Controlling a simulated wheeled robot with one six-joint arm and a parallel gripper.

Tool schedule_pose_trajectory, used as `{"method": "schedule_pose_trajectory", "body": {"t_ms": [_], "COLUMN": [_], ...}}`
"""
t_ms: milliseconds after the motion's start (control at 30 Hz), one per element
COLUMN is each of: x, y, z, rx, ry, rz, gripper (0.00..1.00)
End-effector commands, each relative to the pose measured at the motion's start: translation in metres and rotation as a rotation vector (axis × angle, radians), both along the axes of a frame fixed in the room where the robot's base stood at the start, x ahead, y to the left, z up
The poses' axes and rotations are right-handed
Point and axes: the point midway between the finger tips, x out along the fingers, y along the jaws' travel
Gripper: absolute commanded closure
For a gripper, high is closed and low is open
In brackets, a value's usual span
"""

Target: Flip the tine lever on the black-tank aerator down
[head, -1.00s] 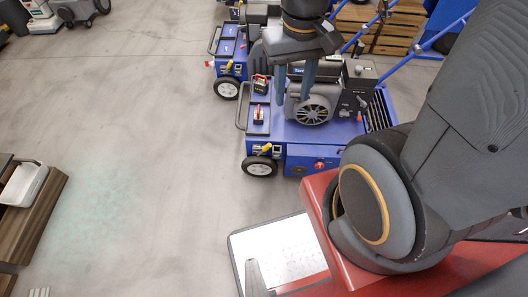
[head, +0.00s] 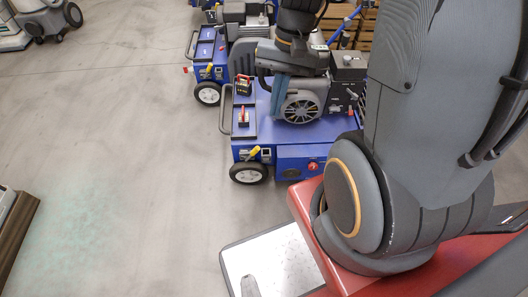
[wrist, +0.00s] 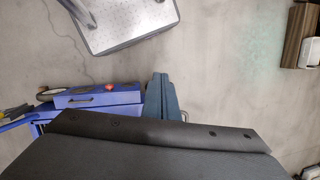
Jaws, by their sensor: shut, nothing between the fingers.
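The nearest aerator (head: 292,135) is blue, with a black engine and a black box-shaped tank (head: 347,64) on top. I cannot tell which one is the tine lever. My gripper (head: 278,117) is shut and empty, its blue-grey fingers pointing down in front of the engine, right of the levers. In the wrist view the shut fingers (wrist: 163,95) stand beside the aerator's blue body (wrist: 100,97); the levers cannot be made out there.
A second blue aerator (head: 212,57) with a grey engine stands just behind. A red knob (head: 312,166) sits on the near aerator's front box. My base's pale plate lies at the bottom. The floor to the left is open, with a wooden bench (head: 17,235) at the edge.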

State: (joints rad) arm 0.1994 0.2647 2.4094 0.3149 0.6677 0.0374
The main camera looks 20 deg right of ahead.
Motion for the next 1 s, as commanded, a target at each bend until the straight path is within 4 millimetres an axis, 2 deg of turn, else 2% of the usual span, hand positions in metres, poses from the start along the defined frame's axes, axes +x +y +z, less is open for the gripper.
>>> {"method": "schedule_pose_trajectory", "body": {"t_ms": [33,567,1000], "x": [0.008,0.074,0.126], "y": [-0.004,-0.040,-0.085], "z": [-0.023,-0.177,-0.308], "rx": [0.020,0.233,0.422], "ry": [0.020,0.167,0.251], "rz": [-0.051,-0.569,-0.984], "gripper": [1.00,1.00,1.00]}}
